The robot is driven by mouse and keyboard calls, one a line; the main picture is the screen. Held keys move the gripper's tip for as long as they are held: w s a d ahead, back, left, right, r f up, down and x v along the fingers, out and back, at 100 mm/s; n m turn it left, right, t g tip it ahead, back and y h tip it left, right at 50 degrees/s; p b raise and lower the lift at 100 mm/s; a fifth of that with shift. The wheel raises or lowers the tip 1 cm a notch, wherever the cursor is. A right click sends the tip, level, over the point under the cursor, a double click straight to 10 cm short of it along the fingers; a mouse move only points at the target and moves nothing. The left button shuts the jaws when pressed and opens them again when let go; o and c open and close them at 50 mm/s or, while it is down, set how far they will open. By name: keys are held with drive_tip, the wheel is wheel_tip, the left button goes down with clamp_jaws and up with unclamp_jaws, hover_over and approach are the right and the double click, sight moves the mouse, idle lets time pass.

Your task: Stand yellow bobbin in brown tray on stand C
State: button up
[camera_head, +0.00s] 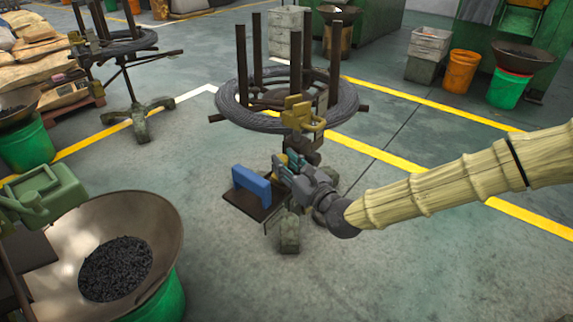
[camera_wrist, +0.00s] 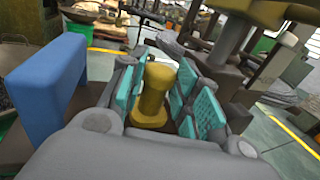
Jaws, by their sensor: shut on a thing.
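The yellow bobbin (camera_wrist: 152,95) is between the teal finger pads of my gripper (camera_wrist: 162,90) in the wrist view. It looks roughly upright, with a wide flange at its near end. In the head view my gripper (camera_head: 286,167) is at the small brown tray (camera_head: 241,202), by its right side, low on the wire-reel stand (camera_head: 290,235); the bobbin is mostly hidden there. I cannot tell whether the bobbin touches the tray. I see no letter on the stand.
A blue block (camera_head: 251,185) stands on the tray, left of my gripper; it also shows in the wrist view (camera_wrist: 48,95). A yellow can-like object (camera_head: 298,113) and a wire coil (camera_head: 240,115) are above my gripper. A wide bowl (camera_head: 165,225) stands at the lower left.

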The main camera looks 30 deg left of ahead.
drive_tip(key=shift+f, duration=0.35)
drive_tip(key=o, duration=0.9)
drive_tip(key=shift+f, duration=0.1)
drive_tip(key=shift+r, duration=0.3)
drive_tip(key=p+v, duration=0.2)
drive_tip(key=v, duration=1)
drive_tip(key=shift+p, duration=0.3)
